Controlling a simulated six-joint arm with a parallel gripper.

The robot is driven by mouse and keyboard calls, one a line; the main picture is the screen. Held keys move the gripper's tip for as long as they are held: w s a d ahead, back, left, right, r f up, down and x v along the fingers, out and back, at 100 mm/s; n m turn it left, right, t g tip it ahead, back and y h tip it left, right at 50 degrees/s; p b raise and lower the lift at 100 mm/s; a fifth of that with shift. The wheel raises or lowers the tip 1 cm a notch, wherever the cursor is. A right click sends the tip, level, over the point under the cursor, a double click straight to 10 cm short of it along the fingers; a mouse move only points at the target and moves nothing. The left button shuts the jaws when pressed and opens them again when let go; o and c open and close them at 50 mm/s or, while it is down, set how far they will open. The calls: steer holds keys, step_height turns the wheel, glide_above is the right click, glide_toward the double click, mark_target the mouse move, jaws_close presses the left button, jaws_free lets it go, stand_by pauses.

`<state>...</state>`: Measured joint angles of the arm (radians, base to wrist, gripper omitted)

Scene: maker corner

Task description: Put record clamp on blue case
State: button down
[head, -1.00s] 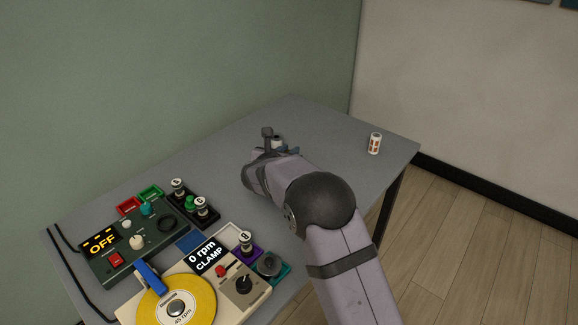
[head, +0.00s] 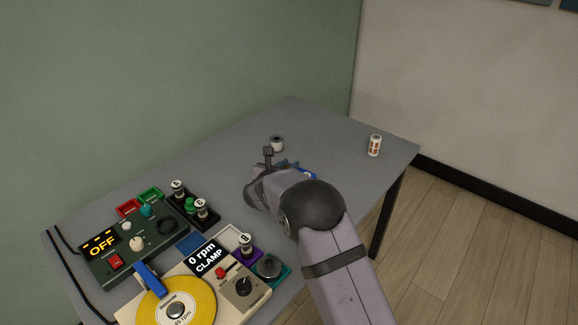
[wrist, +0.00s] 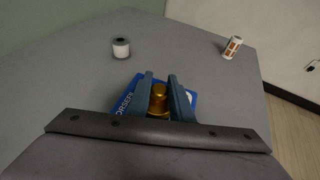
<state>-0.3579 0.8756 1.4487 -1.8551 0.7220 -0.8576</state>
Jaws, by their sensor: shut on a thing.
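The record clamp (wrist: 159,95), a small brass-gold piece, is between the two fingers of my gripper (wrist: 161,88) in the wrist view. The gripper is shut on it. The blue case (wrist: 192,100), flat with white lettering, lies on the table under and behind the fingers. The clamp appears over the case; I cannot tell whether it touches it. In the head view my gripper (head: 277,160) is over the middle of the table, and a bit of the blue case (head: 308,173) shows to its right. The clamp is hidden there by my arm.
A grey-white spool (head: 277,143) stands beyond the gripper. An orange-and-white cylinder (head: 375,145) stands near the right table edge. A turntable with a yellow record (head: 190,297) and a dark green control box (head: 115,250) are at lower left.

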steer(key=shift+f, duration=0.1)
steer(key=c, duration=1.6)
jaws_free()
steer(key=shift+r, duration=0.25)
steer(key=shift+s+a, duration=0.15)
steer(key=shift+s, duration=0.2)
steer(key=b+v, duration=0.1)
steer(key=v, duration=1)
steer(key=shift+s+r, duration=0.1)
steer(key=shift+r, duration=0.05)
